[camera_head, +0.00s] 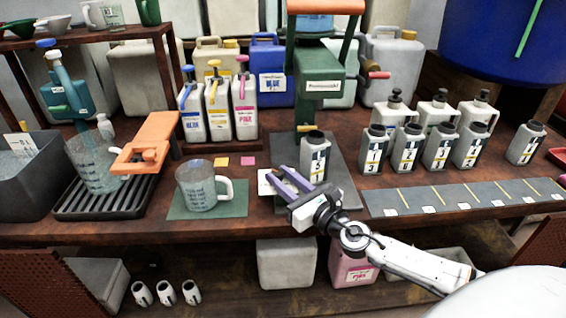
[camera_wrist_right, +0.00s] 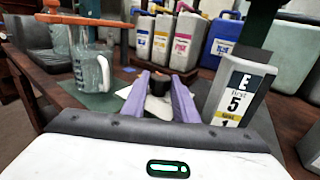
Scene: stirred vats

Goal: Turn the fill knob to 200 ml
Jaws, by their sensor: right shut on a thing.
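My right gripper (camera_head: 284,182) reaches in from the lower right of the head view, its purple fingers over a white plate (camera_head: 266,187) on the workbench. In the right wrist view the fingers (camera_wrist_right: 158,97) close around a small dark round knob (camera_wrist_right: 158,82) standing above the white plate (camera_wrist_right: 127,93). This looks like the fill knob. The fingers cover it in the head view, and no scale mark or pointer can be read. My left gripper is not in view.
A bottle marked 5 (camera_head: 314,160) stands close behind and right of my fingers, below the green dispenser (camera_head: 322,88). A clear jug (camera_head: 202,187) stands on a green mat to the left. Several bottles (camera_head: 406,150) stand at right behind a grey strip (camera_head: 455,197).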

